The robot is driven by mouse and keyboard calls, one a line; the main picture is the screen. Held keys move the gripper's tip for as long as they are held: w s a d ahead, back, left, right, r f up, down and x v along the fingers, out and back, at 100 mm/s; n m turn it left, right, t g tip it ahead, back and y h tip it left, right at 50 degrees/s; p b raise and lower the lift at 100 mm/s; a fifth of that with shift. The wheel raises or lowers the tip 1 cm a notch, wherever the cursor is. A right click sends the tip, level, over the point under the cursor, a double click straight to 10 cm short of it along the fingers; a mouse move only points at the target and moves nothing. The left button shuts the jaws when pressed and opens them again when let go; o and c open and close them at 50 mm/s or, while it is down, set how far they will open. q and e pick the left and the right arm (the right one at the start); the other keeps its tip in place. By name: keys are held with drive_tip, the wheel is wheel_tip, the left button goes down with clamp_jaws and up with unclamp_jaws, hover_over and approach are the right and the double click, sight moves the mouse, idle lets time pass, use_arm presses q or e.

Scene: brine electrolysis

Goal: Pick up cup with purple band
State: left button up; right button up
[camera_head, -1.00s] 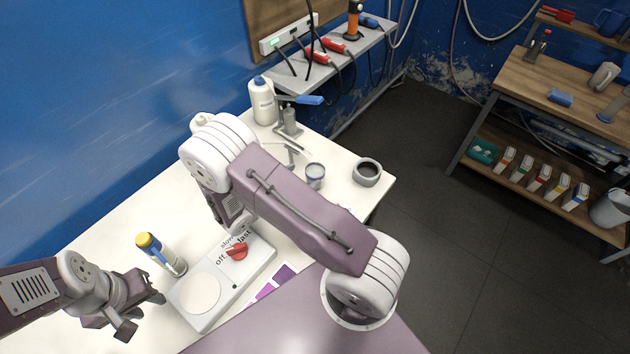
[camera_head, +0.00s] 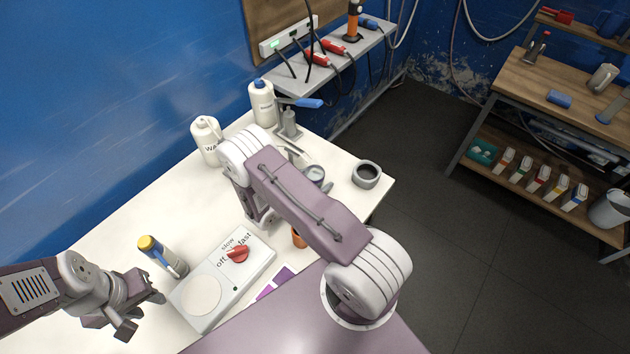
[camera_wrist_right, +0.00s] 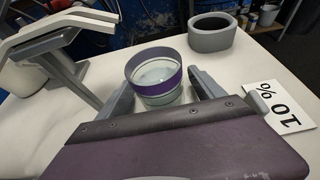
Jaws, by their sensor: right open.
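In the head view the cup (camera_head: 315,172) is at the far end of my right forearm, partly hidden. My right gripper (camera_wrist_right: 163,88) is open, with one finger on each side of the cup; I cannot tell whether they touch it. In the head view my right arm largely hides that gripper. My left gripper (camera_head: 140,312) is open and empty, beside the stirrer at the lower left.
A grey round holder (camera_head: 366,174) stands right of the cup. A grey stand (camera_wrist_right: 68,60) is close on the left. White bottles (camera_head: 206,140) stand behind. The stirrer plate (camera_head: 224,280) is in front.

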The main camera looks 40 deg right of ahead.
clamp_jaws()
drive_tip(key=shift+r, duration=0.1)
wheel_tip(320, 180, up, 18)
idle(0.4)
